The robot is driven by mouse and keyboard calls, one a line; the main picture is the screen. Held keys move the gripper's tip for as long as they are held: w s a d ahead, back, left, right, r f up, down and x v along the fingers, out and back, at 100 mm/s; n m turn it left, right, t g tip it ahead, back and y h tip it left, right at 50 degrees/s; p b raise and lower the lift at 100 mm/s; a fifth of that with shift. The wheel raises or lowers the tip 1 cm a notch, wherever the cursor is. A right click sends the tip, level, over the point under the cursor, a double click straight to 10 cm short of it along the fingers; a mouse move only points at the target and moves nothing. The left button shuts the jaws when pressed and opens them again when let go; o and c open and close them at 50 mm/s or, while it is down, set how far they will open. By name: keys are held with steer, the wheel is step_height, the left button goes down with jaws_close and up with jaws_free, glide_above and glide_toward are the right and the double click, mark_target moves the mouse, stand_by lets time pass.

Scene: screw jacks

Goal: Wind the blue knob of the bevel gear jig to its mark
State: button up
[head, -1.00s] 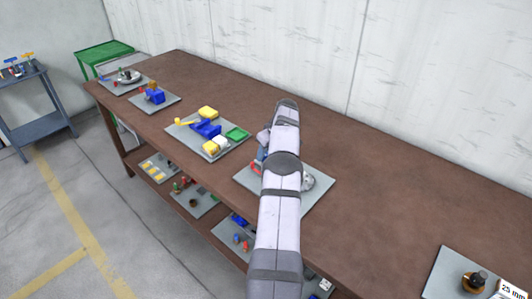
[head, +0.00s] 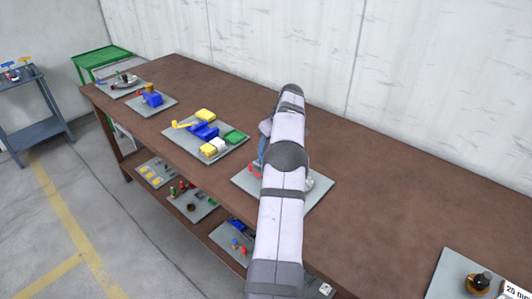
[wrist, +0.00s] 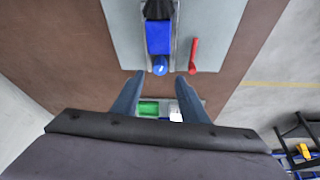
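In the wrist view, a blue knob (wrist: 160,66) with a small white mark sticks out from a blue block (wrist: 159,38) on a grey plate (wrist: 222,22). My gripper (wrist: 159,78) is open, with one finger to each side of the knob's near end. A gap shows on both sides, and nothing is held. I cannot tell how the fingertips' height compares with the knob's. A red handle (wrist: 193,56) lies right of the block. In the head view, my arm covers most of this plate (head: 312,199) and hides the knob and fingertips.
A dark knob fixture (head: 479,284) stands at the lower right. A shelf below holds more plates.

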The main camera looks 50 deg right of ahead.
steer(key=shift+s+r, duration=0.25)
steer(key=shift+r, duration=0.3)
